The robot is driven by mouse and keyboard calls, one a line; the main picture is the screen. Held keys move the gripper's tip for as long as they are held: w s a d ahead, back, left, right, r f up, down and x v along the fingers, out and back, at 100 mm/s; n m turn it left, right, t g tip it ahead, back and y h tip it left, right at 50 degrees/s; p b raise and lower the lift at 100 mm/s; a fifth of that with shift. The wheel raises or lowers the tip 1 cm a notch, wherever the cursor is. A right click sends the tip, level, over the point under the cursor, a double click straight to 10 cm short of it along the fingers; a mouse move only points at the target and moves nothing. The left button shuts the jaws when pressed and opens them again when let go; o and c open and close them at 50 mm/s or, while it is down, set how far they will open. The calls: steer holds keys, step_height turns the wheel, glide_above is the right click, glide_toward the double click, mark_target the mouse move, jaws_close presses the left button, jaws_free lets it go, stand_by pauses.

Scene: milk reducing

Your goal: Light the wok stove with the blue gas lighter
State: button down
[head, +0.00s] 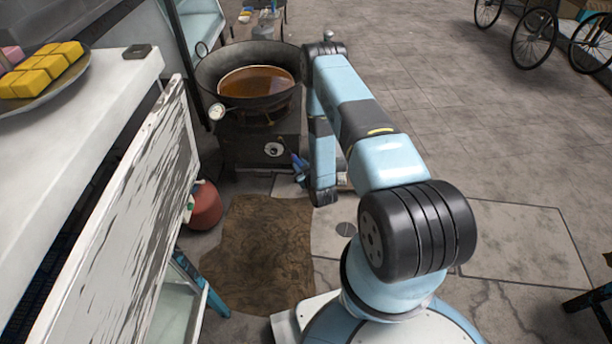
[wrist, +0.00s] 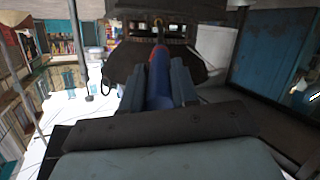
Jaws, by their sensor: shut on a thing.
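The wok stove (head: 240,150) is a dark box at the upper left of the head view, with a large black wok (head: 215,68) of brown liquid on top. A round pale knob or dial (head: 273,149) is on its front. My gripper (head: 299,168) is low at the right of the stove front. It is shut on the blue gas lighter (wrist: 160,92), whose blue body lies between both fingers in the wrist view. The lighter's far end is reddish and points toward the dark stove; the exact gap cannot be told. I see no clear flame at the burner.
A white counter (head: 100,105) with a plate of yellow blocks (head: 45,70) stands at the left. A red container (head: 205,207) is on the floor below it. The paved floor at the right is mostly clear.

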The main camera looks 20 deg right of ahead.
steer(key=w, duration=0.3)
steer(key=w+a, duration=0.1)
steer(key=w, duration=0.6)
steer(key=shift+w+a, duration=0.15)
steer(key=shift+w, duration=0.6)
stand_by(1.0)
steer(key=shift+s+d, duration=0.2)
steer(key=shift+s, duration=1.45)
steer(key=shift+s+d, duration=0.25)
steer(key=shift+s, duration=1.45)
steer(key=shift+s+d, duration=0.2)
steer(key=shift+s, duration=1.45)
steer(key=s+d, duration=0.2)
steer(key=s, duration=2)
steer(key=shift+d, duration=0.25)
steer(key=shift+w, duration=0.15)
